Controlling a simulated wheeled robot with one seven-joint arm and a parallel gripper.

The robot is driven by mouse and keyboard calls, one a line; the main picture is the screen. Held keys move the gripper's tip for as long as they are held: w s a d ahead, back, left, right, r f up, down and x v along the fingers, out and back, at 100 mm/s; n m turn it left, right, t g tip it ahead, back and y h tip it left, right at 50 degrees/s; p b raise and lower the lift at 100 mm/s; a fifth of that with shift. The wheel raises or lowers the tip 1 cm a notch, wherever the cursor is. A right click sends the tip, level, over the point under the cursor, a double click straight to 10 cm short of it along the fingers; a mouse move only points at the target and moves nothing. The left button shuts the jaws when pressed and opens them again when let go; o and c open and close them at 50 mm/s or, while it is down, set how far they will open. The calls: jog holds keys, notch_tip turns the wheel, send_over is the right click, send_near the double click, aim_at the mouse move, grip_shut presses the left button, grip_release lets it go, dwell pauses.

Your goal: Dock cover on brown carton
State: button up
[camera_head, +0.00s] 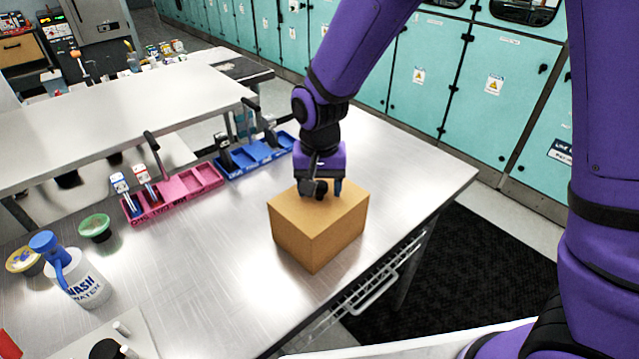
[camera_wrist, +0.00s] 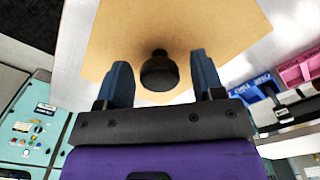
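A brown carton (camera_head: 312,245) stands on the metal table in the head view. Its flat brown top (camera_head: 312,213) looks closed; I cannot make out a seam between a cover and the carton. In the wrist view the same brown surface (camera_wrist: 215,25) carries a round black knob (camera_wrist: 158,74), which looks like the cover's handle. My gripper (camera_head: 325,190) points down over the top, close to it. In the wrist view its two blue fingers (camera_wrist: 163,72) are apart on either side of the knob, with a gap showing on both sides. The knob is largely hidden in the head view.
A pink tray (camera_head: 172,194) and a blue tray (camera_head: 257,157) lie behind and left of the carton. A wash bottle (camera_head: 80,282) and a green-lidded bowl (camera_head: 95,228) stand further left. The tabletop between bottle and carton is clear. The table edge runs close to the carton's right.

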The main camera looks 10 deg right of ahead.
notch_tip(320, 180, up, 13)
jog(key=shift+f, duration=0.2)
dwell(0.5)
jog(key=s+d+r+t, duration=0.1)
jog(key=s+d+r, duration=0.3)
jog(key=s+d, duration=0.2)
jog(key=s+d+r+t, duration=0.2)
jog(key=s+d+r, duration=0.2)
jog(key=d, duration=0.6)
jog(key=s+d+r+n+t, duration=0.1)
jog(key=s+d+r, duration=0.3)
jog(key=s+d, duration=0.4)
jog(key=shift+s+d+t, duration=0.3)
jog(key=shift+t, duration=0.3)
